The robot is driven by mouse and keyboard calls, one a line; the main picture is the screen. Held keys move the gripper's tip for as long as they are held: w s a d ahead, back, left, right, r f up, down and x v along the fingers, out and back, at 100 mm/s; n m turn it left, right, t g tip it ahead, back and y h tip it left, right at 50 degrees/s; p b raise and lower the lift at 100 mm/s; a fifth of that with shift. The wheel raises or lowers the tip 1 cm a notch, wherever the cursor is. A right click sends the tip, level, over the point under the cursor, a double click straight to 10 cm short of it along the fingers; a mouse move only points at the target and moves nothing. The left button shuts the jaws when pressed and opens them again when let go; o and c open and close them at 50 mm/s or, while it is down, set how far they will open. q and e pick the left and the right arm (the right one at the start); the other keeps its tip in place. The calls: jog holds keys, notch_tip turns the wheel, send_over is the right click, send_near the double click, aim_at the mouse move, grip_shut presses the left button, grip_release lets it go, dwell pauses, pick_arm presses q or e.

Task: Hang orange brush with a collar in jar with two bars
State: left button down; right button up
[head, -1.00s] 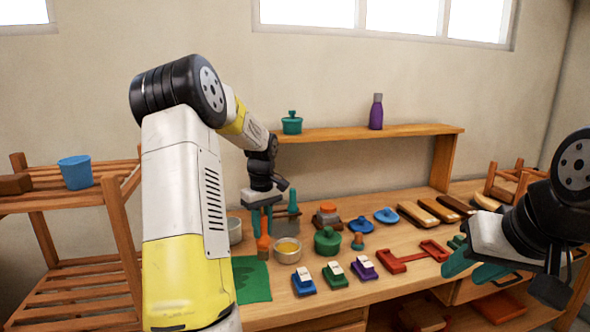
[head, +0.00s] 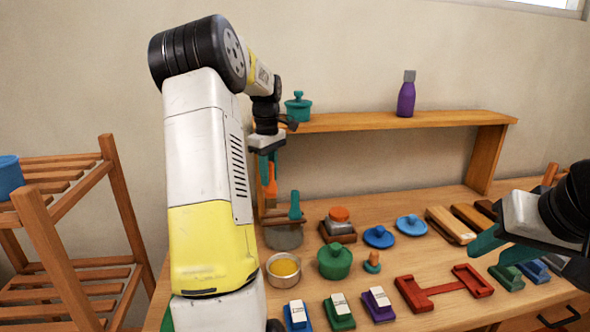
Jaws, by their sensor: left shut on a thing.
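My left gripper (head: 268,158) is shut on the orange brush (head: 271,180), which hangs upright below the teal fingers, above the back left of the bench. The brush's collar is too small to make out. My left arm covers the bench left of this pot. My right gripper (head: 497,248) is open and empty above the right side of the bench.
A green lidded pot (head: 334,262), blue lids, colored blocks and a red bracket (head: 413,294) crowd the bench (head: 378,262). A raised shelf (head: 430,119) runs behind. A slatted rack (head: 66,274) stands left.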

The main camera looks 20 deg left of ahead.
aim_at(270, 204)
pick_arm(q)
jog(key=shift+w, duration=0.2)
jog(key=shift+f, duration=4.8)
jog(key=shift+f, duration=0.35)
jog(key=c, duration=0.8)
grip_release()
jog(key=shift+r, duration=3.5)
